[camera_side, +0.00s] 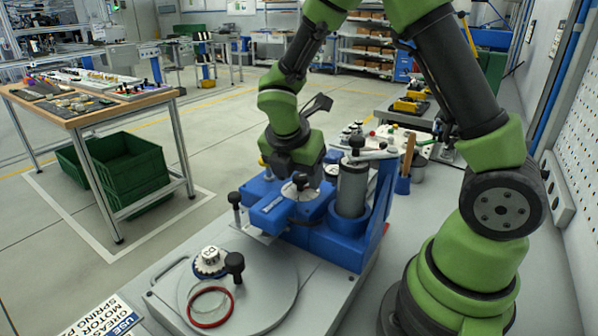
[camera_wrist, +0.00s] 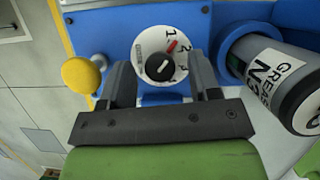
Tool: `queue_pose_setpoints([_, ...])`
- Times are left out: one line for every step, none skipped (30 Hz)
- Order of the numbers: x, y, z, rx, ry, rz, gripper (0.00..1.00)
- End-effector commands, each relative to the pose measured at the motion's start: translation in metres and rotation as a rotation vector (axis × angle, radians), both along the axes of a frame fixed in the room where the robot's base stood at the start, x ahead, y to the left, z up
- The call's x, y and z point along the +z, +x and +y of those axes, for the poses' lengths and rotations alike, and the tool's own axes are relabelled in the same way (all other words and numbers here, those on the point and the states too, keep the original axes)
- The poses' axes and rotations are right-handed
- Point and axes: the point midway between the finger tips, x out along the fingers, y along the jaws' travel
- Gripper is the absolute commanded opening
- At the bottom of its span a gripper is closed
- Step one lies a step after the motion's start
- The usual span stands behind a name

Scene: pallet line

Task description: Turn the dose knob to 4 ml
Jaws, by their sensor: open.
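The dose knob (camera_wrist: 160,67) is a black knob on a round white dial (camera_wrist: 147,45) set on a blue housing. The dial shows the numerals 1 and 2, with lower marks partly hidden or too small to read surely. A red mark (camera_wrist: 172,46) lies between the 1 and the 2, above the knob. My gripper (camera_wrist: 162,75) is open, one finger on each side of the dial, with a gap to the knob. In the side view my gripper (camera_side: 297,172) is low over the blue unit (camera_side: 268,212), and it hides part of the dial.
A grey grease cartridge (camera_wrist: 268,70) stands close right of the gripper, also in the side view (camera_side: 352,188). A yellow knob (camera_wrist: 80,75) is close left. A round plate (camera_side: 262,285) with a red ring (camera_side: 210,308) and a white-topped part (camera_side: 209,260) lies in front.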

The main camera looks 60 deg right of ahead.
Motion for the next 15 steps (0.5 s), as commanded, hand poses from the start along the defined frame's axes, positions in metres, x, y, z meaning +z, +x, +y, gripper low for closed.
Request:
queue_pose_setpoints([0.0001,0.0,0.0,0.0,0.0,0.0,0.57])
queue_pose_setpoints([0.0001,-0.0001,0.0,0.0,0.0,0.0,0.57])
queue_pose_setpoints([0.0002,-0.0001,0.0001,0.0,0.0,0.0,0.5])
queue_pose_setpoints([0.0002,-0.0001,0.0001,-0.001,0.0,0.0,0.43])
queue_pose_setpoints([0.0003,-0.0001,0.0001,-0.001,0.0,0.0,0.36])
queue_pose_setpoints([0.0003,-0.0001,0.0001,-0.001,0.0,0.001,0.27])
queue_pose_setpoints([0.0003,-0.0001,0.0001,-0.001,0.0,0.001,0.2])
queue_pose_setpoints([0.0003,-0.0001,0.0001,-0.001,0.0,0.001,0.13])
queue_pose_setpoints([0.0004,-0.0001,0.0001,-0.001,0.0,0.001,0.08])
queue_pose_setpoints([0.0004,-0.0001,0.0001,-0.001,0.0,0.001,0.08])
queue_pose_setpoints([0.0004,-0.0001,0.0001,-0.001,0.0,0.001,0.08])
queue_pose_setpoints([0.0004,-0.0001,0.0001,-0.002,0.0,0.0,0.08])
queue_pose_setpoints([0.0004,-0.0001,0.0001,-0.004,0.0,0.001,0.08])
queue_pose_setpoints([0.0004,-0.0001,0.0001,-0.005,0.0,0.0,0.08])
queue_pose_setpoints([0.0004,-0.0001,0.0001,-0.01,0.0,0.0,0.08])
